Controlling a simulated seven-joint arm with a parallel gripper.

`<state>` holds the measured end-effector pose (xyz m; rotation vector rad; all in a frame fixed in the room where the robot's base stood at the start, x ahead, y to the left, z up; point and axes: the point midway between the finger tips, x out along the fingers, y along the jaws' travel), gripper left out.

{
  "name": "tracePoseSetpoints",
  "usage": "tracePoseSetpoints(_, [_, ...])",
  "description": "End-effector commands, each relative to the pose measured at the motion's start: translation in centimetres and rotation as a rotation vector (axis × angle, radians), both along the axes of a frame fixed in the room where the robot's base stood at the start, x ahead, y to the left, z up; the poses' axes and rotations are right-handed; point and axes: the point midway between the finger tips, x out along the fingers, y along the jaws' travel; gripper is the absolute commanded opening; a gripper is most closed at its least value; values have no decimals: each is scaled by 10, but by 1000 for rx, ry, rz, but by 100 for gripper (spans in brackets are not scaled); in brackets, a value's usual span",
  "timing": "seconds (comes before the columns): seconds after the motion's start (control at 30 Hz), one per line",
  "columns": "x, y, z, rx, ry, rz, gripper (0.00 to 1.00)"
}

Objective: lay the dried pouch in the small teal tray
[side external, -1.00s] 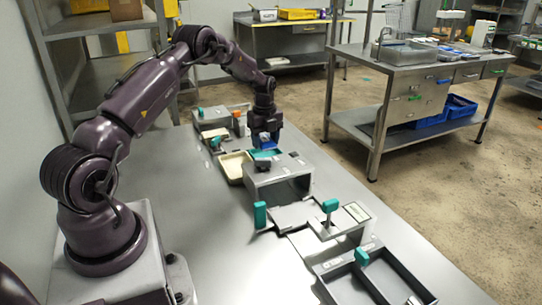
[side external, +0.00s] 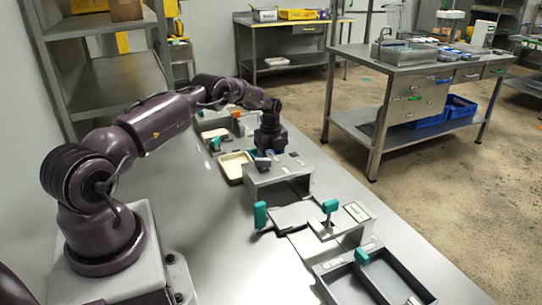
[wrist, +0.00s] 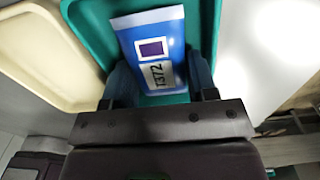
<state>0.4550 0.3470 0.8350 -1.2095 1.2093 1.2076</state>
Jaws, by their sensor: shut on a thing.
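The pouch (wrist: 150,28) is blue with a white-edged square and a label that seems to read T372. My gripper (wrist: 160,78) is shut on it, one dark finger at each side. The small teal tray (wrist: 93,25) is behind the pouch in the wrist view, and the pouch lies within its outline. Whether the pouch touches the tray floor I cannot tell. In the side view my gripper (side external: 268,150) is low over the tray and hides the pouch and most of the tray.
A cream tray (wrist: 38,45) is directly beside the teal one; it also shows in the side view (side external: 232,166). A grey box-shaped stand (side external: 272,177) is close in front of my gripper. Teal-handled fixtures (side external: 330,206) and a divided grey tray (side external: 385,285) stand nearer the camera.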

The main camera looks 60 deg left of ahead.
Motion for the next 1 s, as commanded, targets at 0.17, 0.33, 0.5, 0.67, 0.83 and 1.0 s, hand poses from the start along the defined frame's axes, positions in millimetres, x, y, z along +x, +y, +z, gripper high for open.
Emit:
tracePoseSetpoints(0.17, [0,0,-3,0,0,0,29])
tracePoseSetpoints(0.33, [0,0,-3,0,0,0,63])
tracePoseSetpoints(0.5, [0,0,-2,0,0,0,63])
tracePoseSetpoints(0.67, [0,1,11,1,-2,0,63])
tracePoseSetpoints(0.83, [1,1,46,2,-4,0,63])
tracePoseSetpoints(1.0, [0,0,82,1,-2,1,63])
